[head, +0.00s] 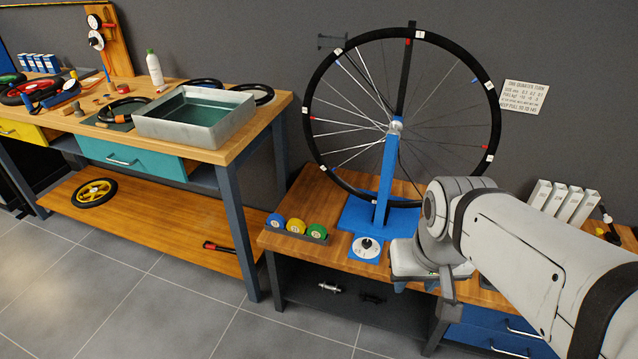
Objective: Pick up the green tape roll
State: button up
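The green tape roll (316,231) sits at the right end of a row of three rolls in a small dark holder (293,235) on the lower wooden bench. A yellow roll (296,226) is beside it, and a blue roll (276,221) is at the left end. My gripper (424,287) points down over the front edge of this bench, well to the right of the green roll and apart from it. Its two fingers look spread, with nothing seen between them. My arm partly hides the gripper and the bench's right side.
A blue wheel stand (386,180) holds a large spoked wheel (312,98) behind and right of the rolls. A white dial (367,247) lies between the rolls and my gripper. White boxes (569,203) stand at the right. A higher bench with a metal tray (196,126) is at the left.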

aim_at(317, 230)
jog(key=k, duration=1.1)
jog(key=u, duration=0.55)
jog(key=i, duration=0.8)
jog(key=u, duration=0.65)
jog(key=i, duration=1.1)
jog(key=z, duration=0.7)
jog(key=i, duration=0.75)
jog(key=z, duration=0.6)
